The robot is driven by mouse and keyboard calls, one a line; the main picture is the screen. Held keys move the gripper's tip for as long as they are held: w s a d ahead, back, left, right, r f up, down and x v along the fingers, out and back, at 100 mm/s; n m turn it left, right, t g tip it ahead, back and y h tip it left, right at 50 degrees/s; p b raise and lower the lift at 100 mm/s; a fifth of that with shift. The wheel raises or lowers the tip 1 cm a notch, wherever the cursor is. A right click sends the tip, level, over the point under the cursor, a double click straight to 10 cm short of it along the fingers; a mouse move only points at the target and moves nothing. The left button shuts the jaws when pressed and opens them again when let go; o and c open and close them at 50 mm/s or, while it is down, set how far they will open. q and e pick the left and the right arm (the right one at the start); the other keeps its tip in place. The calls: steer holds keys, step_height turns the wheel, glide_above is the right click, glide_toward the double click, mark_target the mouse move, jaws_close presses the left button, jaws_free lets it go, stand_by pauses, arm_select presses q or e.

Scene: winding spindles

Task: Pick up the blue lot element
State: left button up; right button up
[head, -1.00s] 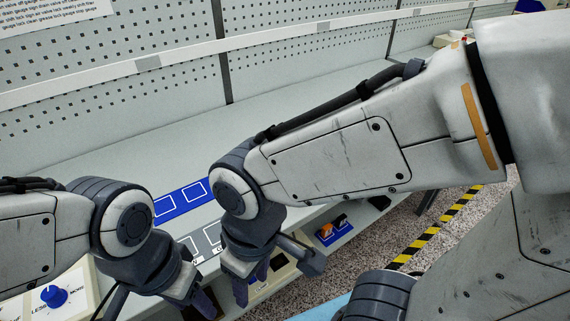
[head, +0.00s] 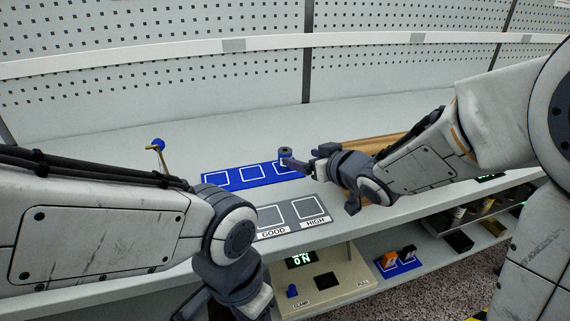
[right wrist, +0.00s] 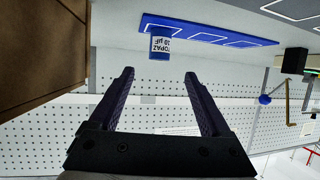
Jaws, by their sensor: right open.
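The blue lot element (head: 285,154) is a small dark blue cylinder on the right end of the blue mat (head: 213,179).
A grey mat (head: 290,229) marked GOOD and HIGH lies in front of the blue mat. A brown board or box (head: 385,148) is behind my right gripper. A crank with a blue knob (head: 158,145) stands at left. A control panel (head: 335,290) is below the worktop.

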mark_target(289, 156)
steer(key=x, duration=0.3)
steer(key=shift+w+a+f, duration=0.15)
steer(key=shift+w+f, duration=0.1)
steer(key=shift+f+b+x, duration=0.15)
steer(key=shift+b+x, duration=0.2)
steer(key=shift+x, duration=1)
steer(key=shift+f+b+x, duration=0.1)
steer(key=shift+b+x, duration=0.2)
steer(key=shift+x, duration=1.05)
steer(key=shift+s, duration=0.1)
jaws_close()
